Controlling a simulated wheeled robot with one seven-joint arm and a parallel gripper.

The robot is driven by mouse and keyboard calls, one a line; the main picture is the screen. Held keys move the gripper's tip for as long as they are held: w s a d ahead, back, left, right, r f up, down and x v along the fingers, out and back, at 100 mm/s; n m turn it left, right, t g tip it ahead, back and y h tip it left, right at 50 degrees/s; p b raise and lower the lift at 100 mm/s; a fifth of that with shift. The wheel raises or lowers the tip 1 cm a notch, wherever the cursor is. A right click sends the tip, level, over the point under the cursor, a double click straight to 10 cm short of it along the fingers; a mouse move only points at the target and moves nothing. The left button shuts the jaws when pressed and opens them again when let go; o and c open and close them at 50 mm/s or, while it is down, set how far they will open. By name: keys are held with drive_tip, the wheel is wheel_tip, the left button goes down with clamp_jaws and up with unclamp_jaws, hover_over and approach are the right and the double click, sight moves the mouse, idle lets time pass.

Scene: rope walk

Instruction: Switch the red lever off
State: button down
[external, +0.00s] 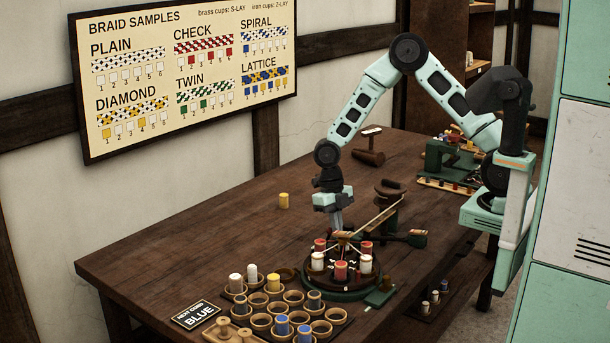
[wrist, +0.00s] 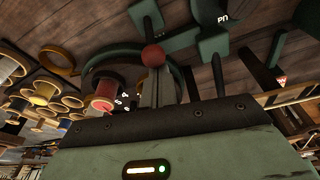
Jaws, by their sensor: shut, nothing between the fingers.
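The red lever shows in the wrist view as a red ball knob (wrist: 153,55) on a thin dark rod, beside green machine parts. My gripper (wrist: 157,80) is shut and empty, its fingers pointing at the knob and overlapping it in the picture. I cannot tell whether they touch. In the external view my gripper (external: 337,227) points down just behind the round braiding machine (external: 335,287). I cannot make out the lever knob there; it may be hidden by the gripper or the bobbins. A small white-lettered label (wrist: 223,19) near the lever is too partial to read.
Red and white bobbins (external: 341,270) stand on the machine. A tray of round cups (external: 262,320) with coloured spools lies in front, beside a "BLUE" card (external: 199,315). A yellow spool (external: 284,201) stands alone. The left side of the table (external: 185,255) is clear.

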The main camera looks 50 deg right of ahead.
drive_tip(key=shift+w+r+g+p, duration=0.25)
drive_tip(key=shift+w+g+p, duration=0.15)
drive_tip(key=shift+g+p, duration=0.3)
drive_tip(key=shift+w+r+g+p, duration=0.25)
drive_tip(key=shift+w+g+p, duration=0.15)
drive_tip(key=shift+p, duration=0.5)
drive_tip(key=shift+w+g+p, duration=0.35)
drive_tip(key=shift+w+g, duration=0.4)
drive_tip(key=shift+g, duration=0.15)
drive_tip(key=shift+w+b, duration=0.7)
drive_tip(key=shift+w, duration=0.85)
drive_tip(key=w+r+p, duration=0.1)
drive_tip(key=w+r, duration=0.5)
drive_tip(key=w, duration=0.1)
drive_tip(key=shift+d+r+p, duration=0.15)
drive_tip(key=shift+d+p, duration=0.15)
drive_tip(key=shift+p, duration=0.1)
